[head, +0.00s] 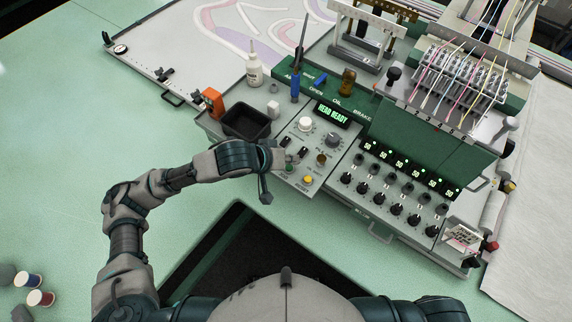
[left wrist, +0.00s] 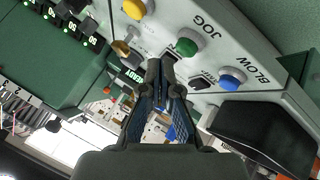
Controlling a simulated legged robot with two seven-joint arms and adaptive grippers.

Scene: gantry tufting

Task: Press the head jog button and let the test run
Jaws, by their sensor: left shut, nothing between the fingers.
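The green button (left wrist: 187,47) beside the JOG label sits on the grey control panel (left wrist: 255,45) in the left wrist view. A yellow button (left wrist: 134,9) and a blue button (left wrist: 232,79) marked BLOW flank it. My left gripper (left wrist: 160,68) is shut and empty; its tips appear just beside the green button, and I cannot tell how far above the panel. In the head view my left gripper (head: 278,160) is over the panel's left edge and hides part of the buttons. The display (head: 333,114) reads HEAD READY. My right gripper is out of view.
A black tray (head: 246,121), an orange item (head: 213,102) and a white bottle (head: 254,70) stand left of the panel. Black knobs (head: 395,207) under green readouts fill the right side. Thread spools (head: 40,298) lie at lower left. The green table (head: 60,150) is mostly clear.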

